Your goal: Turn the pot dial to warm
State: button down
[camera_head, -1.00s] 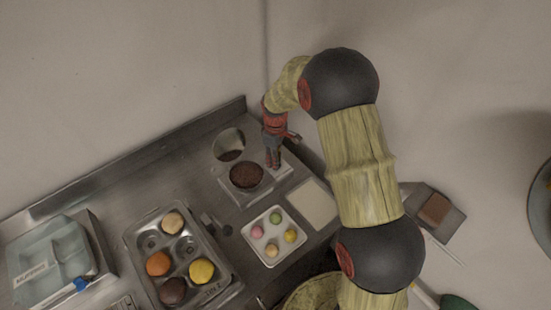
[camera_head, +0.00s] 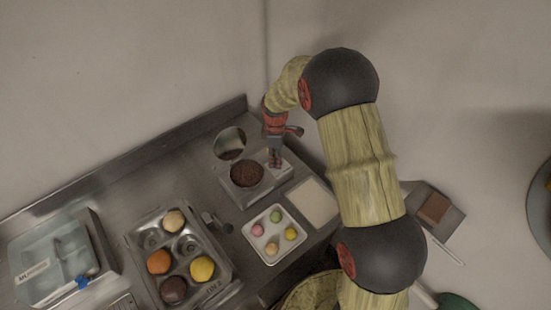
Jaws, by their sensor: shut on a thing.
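The pot (camera_head: 246,174) is a round well of dark brown content set in a pale square metal housing (camera_head: 237,196) on the steel counter. My gripper (camera_head: 274,163) points down at the right side of the pot's housing, just right of the dark well. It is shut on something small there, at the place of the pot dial. The dial itself is hidden by the fingers, so I cannot read its setting.
A round shiny disc (camera_head: 229,143) lies behind the pot. A white tray (camera_head: 251,240) with several coloured balls and a pale flat board (camera_head: 313,202) are in front. A muffin-style tin (camera_head: 221,266) and a clear bluish box (camera_head: 20,262) stand left. A wall rises behind the counter.

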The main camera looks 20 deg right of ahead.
jog(key=c, duration=1.7)
grip_release()
jog(key=shift+o, duration=0.7)
notch_tip(320, 180, up, 12)
